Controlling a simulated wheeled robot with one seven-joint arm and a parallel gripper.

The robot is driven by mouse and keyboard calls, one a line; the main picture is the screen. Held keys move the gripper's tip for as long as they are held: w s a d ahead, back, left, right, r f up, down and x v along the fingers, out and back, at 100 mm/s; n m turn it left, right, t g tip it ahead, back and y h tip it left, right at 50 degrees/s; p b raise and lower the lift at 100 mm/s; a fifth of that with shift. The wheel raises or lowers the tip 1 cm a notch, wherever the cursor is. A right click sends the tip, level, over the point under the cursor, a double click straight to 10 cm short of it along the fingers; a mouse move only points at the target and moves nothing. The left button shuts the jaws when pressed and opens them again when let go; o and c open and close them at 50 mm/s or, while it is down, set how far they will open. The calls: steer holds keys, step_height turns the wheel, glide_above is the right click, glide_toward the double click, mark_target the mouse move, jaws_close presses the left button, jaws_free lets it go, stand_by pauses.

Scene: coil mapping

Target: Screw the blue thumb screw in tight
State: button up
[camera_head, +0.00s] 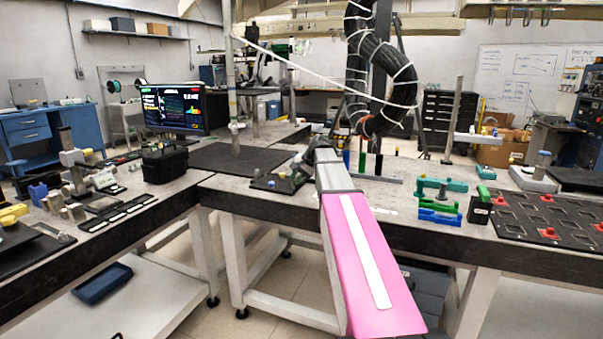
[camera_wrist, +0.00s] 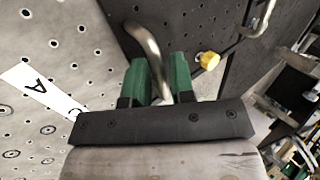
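My gripper's end is beside this plate, mostly hidden by my arm. In the wrist view my gripper (camera_wrist: 160,68) has two green fingers standing apart. A bent metal rod (camera_wrist: 145,40) runs between them; I cannot tell whether they touch it. A yellow knob (camera_wrist: 208,60) is just right of the fingers. No blue screw shows in the wrist view.
A second bent rod (camera_wrist: 262,18) is at the upper right of the wrist view. Right of my arm, upright coloured posts (camera_head: 362,160) and green and blue brackets (camera_head: 438,212) stand on the table. A black case (camera_head: 165,163) and monitor (camera_head: 172,108) are left.

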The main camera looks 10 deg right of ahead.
steer(key=shift+w+a+f, duration=0.1)
steer(key=shift+a+f, duration=0.05)
steer(key=shift+f, duration=0.15)
steer(key=shift+c, duration=0.3)
jaws_close()
stand_by(0.8)
steer(key=shift+w+a+r, duration=0.1)
steer(key=shift+w+a, duration=0.15)
steer(key=shift+w, duration=0.2)
stand_by(0.9)
steer(key=shift+o, duration=2)
jaws_free()
steer(key=shift+w+a, duration=0.1)
